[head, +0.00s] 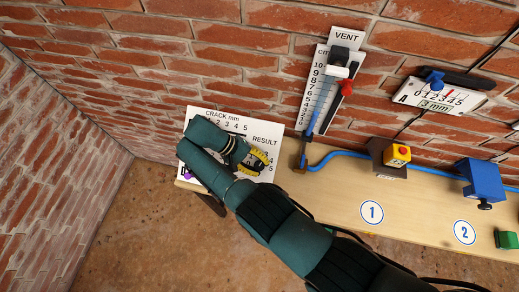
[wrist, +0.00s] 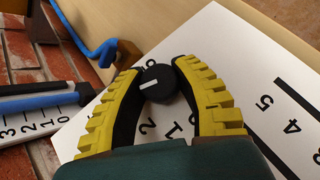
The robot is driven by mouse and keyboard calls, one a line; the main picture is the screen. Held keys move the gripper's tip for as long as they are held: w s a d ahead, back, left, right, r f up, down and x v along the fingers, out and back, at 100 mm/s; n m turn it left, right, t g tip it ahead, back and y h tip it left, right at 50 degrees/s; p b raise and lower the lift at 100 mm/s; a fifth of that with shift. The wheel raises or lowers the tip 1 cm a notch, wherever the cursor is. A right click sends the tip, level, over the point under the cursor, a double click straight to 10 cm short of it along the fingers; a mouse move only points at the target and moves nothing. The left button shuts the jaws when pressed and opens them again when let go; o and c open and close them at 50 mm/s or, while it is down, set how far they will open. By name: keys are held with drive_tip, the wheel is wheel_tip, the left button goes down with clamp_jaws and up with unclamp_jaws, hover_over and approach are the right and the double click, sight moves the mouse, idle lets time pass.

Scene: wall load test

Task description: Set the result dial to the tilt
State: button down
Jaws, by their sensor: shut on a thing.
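The result dial is a round black knob (wrist: 160,90) with a short white line, on a white board (wrist: 225,38). In the wrist view the line lies nearly level, tilted slightly. The digits 1 and 2 show below the knob; other digits around it are partly hidden by the fingers. My gripper (wrist: 157,69) has its yellow ribbed fingers closed around the knob. In the head view my gripper (head: 258,160) is at the board's RESULT side (head: 266,141) and hides the knob. A gauge plate (head: 437,97) marked A, 0 to 5, with a green "3 mm" label, hangs on the wall at right.
A tube with a cm scale (head: 316,85) and a VENT plate (head: 347,35) stands right of the board. A blue hose (head: 345,154) runs along the bench (head: 335,190) to a yellow-topped box (head: 397,155) and a blue box (head: 482,180). A green block (head: 507,240) is at far right.

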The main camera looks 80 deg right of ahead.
drive_tip(key=shift+r, duration=0.25)
drive_tip(key=c, duration=0.8)
unclamp_jaws()
drive_tip(key=shift+o, duration=0.7)
drive_tip(key=shift+f, duration=0.1)
drive_tip(key=shift+f, duration=0.15)
